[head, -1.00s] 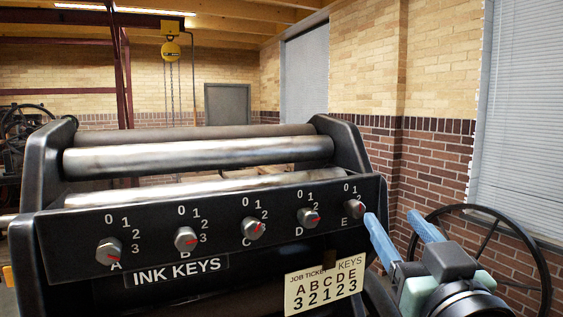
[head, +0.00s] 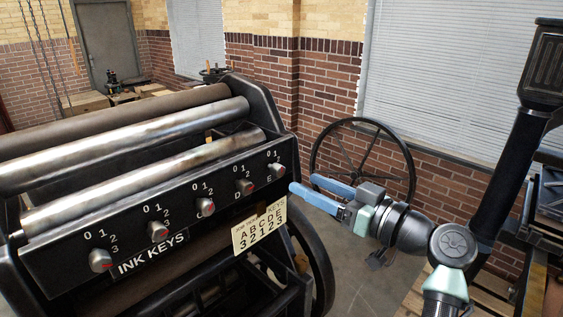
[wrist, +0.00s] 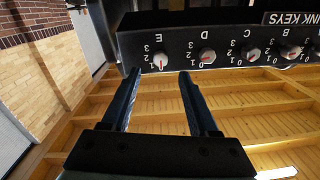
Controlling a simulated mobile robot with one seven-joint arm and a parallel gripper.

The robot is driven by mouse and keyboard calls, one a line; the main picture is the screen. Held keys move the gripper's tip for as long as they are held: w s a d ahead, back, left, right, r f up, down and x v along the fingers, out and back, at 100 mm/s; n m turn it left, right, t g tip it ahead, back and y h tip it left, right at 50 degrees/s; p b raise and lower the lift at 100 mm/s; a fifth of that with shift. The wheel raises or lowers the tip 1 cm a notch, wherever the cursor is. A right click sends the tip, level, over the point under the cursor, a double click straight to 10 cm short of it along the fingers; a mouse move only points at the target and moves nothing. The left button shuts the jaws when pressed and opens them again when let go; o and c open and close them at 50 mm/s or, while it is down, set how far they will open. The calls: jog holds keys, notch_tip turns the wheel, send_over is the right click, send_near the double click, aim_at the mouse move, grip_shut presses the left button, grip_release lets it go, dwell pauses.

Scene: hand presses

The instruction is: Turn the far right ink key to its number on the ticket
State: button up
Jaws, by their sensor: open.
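The far right ink key, E (head: 275,170), is a grey knob with a red mark at the right end of the black press panel. In the wrist view, which is upside down, key E (wrist: 160,61) sits beyond and between my fingertips, and its red mark points down in the picture, toward the 0–1 side. The numbers 1, 2 and 3 show beside it. My gripper (head: 302,185) is open and empty, just right of key E in the head view; its blue fingers also show in the wrist view (wrist: 159,75). The job ticket (head: 259,229) reads 3 under E.
Key D (head: 245,187) is the nearest neighbour, with more keys further left. Metal rollers (head: 130,137) lie above the panel. A black spoked wheel (head: 363,122) stands behind my gripper. Open floor shows right of the press.

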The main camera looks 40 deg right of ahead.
aim_at(282, 171)
jog(key=w, duration=0.2)
jog(key=w+p, duration=0.1)
jog(key=w, duration=0.1)
jog(key=w+p, duration=0.1)
jog(key=w, duration=0.1)
jog(key=shift+a+r, duration=0.2)
jog(key=shift+a, duration=0.2)
jog(key=shift+w+f, duration=0.15)
jog(key=shift+w, duration=0.35)
grip_shut()
